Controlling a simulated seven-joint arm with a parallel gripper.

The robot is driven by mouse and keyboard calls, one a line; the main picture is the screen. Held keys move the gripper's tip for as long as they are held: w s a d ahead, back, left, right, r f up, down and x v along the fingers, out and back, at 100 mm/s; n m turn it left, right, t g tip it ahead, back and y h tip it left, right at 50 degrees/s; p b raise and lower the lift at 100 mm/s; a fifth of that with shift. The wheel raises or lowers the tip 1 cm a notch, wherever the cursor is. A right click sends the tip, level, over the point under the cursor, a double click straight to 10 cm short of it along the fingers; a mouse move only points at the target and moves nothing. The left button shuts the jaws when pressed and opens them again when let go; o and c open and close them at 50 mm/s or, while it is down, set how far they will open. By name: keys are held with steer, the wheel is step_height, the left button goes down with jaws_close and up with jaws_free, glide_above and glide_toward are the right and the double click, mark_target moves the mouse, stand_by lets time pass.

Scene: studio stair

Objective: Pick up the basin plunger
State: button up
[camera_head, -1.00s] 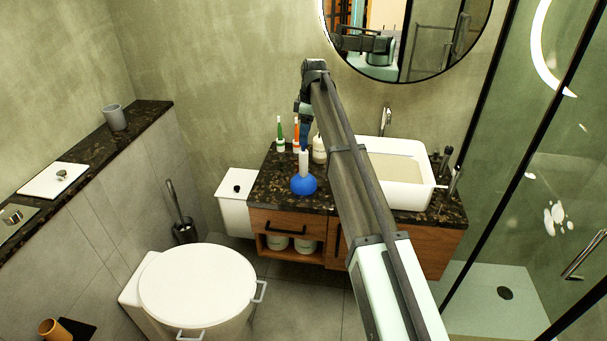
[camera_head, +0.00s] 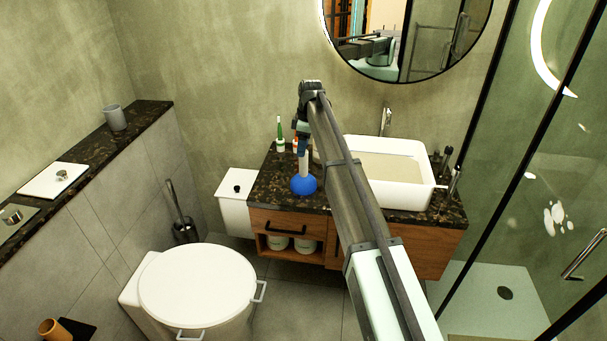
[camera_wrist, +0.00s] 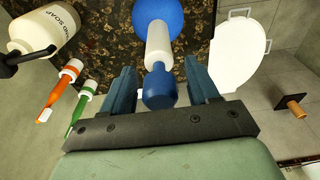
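The basin plunger has a blue rubber cup (camera_head: 304,185) and a white handle with a blue end. It stands upright on the dark speckled counter (camera_head: 270,190), left of the sink. In the wrist view its white handle (camera_wrist: 159,45) and blue end lie between the two fingers. My gripper (camera_wrist: 160,88) is open around the blue handle end, with a gap visible on each side. In the head view my gripper (camera_head: 302,145) is above the plunger and hides the top of its handle.
Green and orange toothbrushes (camera_wrist: 82,108) and a hand soap bottle (camera_wrist: 45,30) stand close beside the plunger. The white sink (camera_head: 390,195) is to the right. A white lidded bin (camera_head: 237,215) is left of the counter, and a closed toilet (camera_head: 198,285) is in front.

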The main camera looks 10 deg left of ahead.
jaws_close()
stand_by(0.3)
steer(key=shift+r, duration=0.15)
stand_by(0.3)
